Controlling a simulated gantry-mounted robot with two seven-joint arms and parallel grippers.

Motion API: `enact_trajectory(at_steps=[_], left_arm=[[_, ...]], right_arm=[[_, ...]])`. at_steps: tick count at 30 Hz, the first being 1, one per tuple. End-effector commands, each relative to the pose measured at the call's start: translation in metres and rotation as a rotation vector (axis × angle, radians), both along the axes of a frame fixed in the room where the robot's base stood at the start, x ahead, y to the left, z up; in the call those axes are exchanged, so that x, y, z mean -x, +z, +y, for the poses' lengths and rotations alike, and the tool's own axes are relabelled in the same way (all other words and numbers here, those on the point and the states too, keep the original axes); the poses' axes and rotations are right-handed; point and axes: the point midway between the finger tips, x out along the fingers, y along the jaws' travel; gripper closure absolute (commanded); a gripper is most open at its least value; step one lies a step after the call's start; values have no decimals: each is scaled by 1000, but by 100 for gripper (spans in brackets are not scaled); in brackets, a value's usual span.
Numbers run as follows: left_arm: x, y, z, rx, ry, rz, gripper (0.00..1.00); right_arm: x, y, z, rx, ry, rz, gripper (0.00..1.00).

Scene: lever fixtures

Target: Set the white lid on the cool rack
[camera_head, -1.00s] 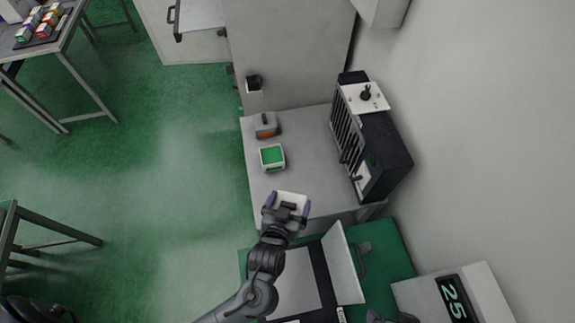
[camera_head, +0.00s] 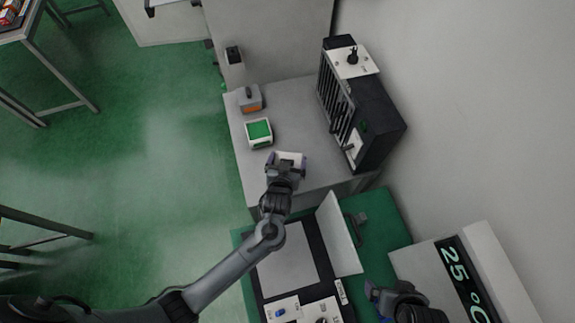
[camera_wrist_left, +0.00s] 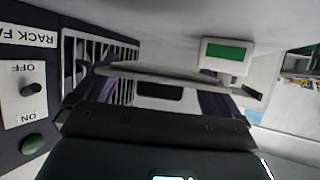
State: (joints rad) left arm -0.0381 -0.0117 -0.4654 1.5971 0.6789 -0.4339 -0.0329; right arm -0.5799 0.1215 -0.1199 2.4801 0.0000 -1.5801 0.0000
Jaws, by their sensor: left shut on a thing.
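My left gripper (camera_head: 286,164) is shut on the white lid (camera_head: 290,155), holding it over the front part of the grey counter. In the left wrist view the lid (camera_wrist_left: 178,75) is seen nearly edge-on between the purple fingers. The black slotted rack (camera_head: 345,115) stands on the counter to the right of and beyond the lid, apart from it. Its slots (camera_wrist_left: 118,50) and a panel with an ON/OFF knob (camera_wrist_left: 27,88) show at left in the wrist view. My right gripper (camera_head: 385,300) is low at the right; its fingers are too unclear to judge.
A white box with a green top (camera_head: 259,133) and a grey box with an orange front (camera_head: 249,98) stand on the counter's left side. An upright white panel (camera_head: 338,235) rises from the nearer station. A display reading 25 °C (camera_head: 462,275) is at right.

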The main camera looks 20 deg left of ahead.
Motion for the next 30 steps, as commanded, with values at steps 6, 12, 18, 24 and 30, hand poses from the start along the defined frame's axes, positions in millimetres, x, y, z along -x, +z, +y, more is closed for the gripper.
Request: enact_trajectory(at_steps=[6, 12, 18, 24, 30], left_arm=[[-5, -10, 1, -1, -2, 0, 37], [-4, -35, 2, -1, 0, 1, 37], [-4, -43, 2, 0, -1, 0, 37], [-4, -43, 2, 1, 0, 0, 37], [-4, -49, 1, 2, 0, 1, 37]], right_arm=[[0, -1, 1, -5, -4, 0, 0], [0, -4, 2, -7, -4, 0, 0], [0, -4, 1, -5, -4, 0, 0], [0, -5, 0, -1, -1, 0, 0], [0, -8, -1, 4, 3, -1, 0]])
